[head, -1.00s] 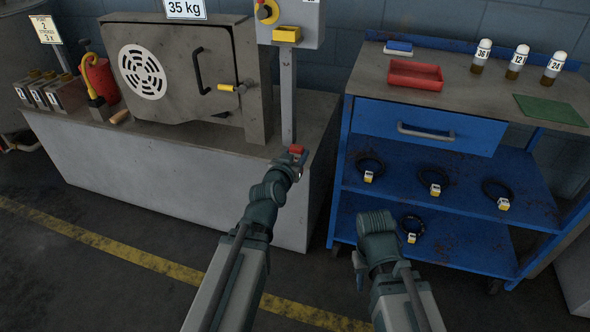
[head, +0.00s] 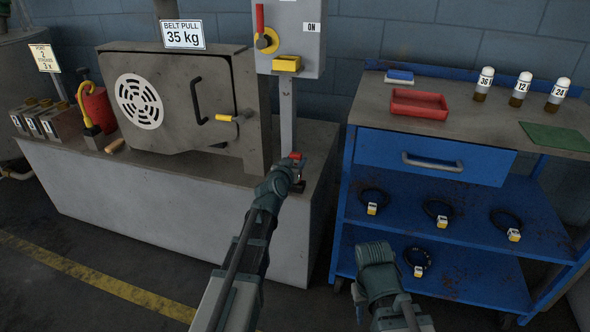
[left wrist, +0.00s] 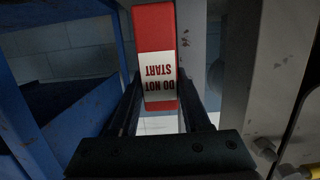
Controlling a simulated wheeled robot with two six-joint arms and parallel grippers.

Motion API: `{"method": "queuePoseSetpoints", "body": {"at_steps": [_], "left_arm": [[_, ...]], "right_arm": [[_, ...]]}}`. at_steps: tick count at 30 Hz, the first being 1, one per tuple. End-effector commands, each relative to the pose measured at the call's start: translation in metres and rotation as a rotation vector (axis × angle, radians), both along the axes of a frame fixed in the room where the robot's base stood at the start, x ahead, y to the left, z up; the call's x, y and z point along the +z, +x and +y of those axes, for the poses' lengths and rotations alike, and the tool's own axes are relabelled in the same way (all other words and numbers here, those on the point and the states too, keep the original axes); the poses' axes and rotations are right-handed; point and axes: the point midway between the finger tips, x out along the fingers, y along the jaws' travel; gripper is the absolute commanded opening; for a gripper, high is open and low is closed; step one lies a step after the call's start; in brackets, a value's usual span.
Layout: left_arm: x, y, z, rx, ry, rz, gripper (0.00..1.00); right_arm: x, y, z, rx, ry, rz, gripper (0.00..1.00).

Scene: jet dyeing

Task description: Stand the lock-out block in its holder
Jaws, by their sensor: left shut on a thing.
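The lock-out block is red with a white DO NOT START label, upside down in the left wrist view (left wrist: 155,60). In the head view its red top (head: 295,156) shows in front of the grey post. My left gripper (head: 297,168) is shut on it, and the two dark fingers flank it in the left wrist view. A yellow open-topped piece (head: 287,64), apparently the holder, is on the grey switch box, well above the block and apart from it. My right arm's end is low in the head view; its fingers cannot be made out.
The switch box (head: 311,35) has a red-handled switch. The grey machine (head: 180,100) stands left of the post on a concrete plinth (head: 150,200). A blue trolley (head: 345,190) with a red tray (head: 419,104) stands to the right. The space before the switch box looks clear.

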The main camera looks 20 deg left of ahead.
Motion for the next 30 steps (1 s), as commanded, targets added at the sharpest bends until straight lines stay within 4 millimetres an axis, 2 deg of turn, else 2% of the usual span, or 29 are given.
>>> {"method": "queuePoseSetpoints", "body": {"at_steps": [8,18,30], "left_arm": [[-0.003,0.003,0.001,0.0,0.0,0.0,0.0],[-0.038,0.002,0.008,0.0,0.0,0.0,0.0],[-0.04,0.001,0.008,0.0,0.0,0.0,0.0]], "right_arm": [[-0.003,0.0,0.0,0.0,0.0,0.0,0.36],[-0.038,0.0,0.0,-0.003,0.001,-0.001,0.36],[-0.04,0.0,0.0,-0.005,0.001,-0.001,0.36]]}}
